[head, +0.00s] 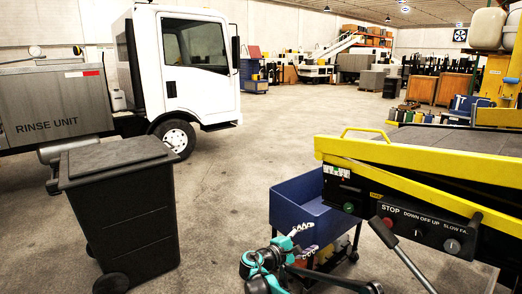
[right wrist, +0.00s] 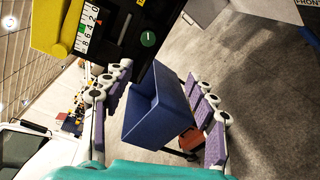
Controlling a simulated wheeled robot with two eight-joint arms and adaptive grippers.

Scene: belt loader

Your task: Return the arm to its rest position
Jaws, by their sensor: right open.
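My right gripper (head: 303,240) is low in the middle of the head view, with my teal wrist behind it, in front of the blue cart. In the right wrist view its two purple-padded fingers (right wrist: 158,76) are spread wide with nothing held between them. The belt loader (head: 420,165), with yellow rails and a dark belt, stands to the right of the gripper. Its black control panel (head: 425,228) has a red STOP button, a DOWN OFF UP switch and a speed knob. My left gripper is not in view.
A blue cart (head: 300,190) stands close by the gripper and beside the loader; it also shows in the right wrist view (right wrist: 155,110). A black wheeled bin (head: 120,205) and a white truck (head: 185,65) stand at left. The concrete floor between is clear.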

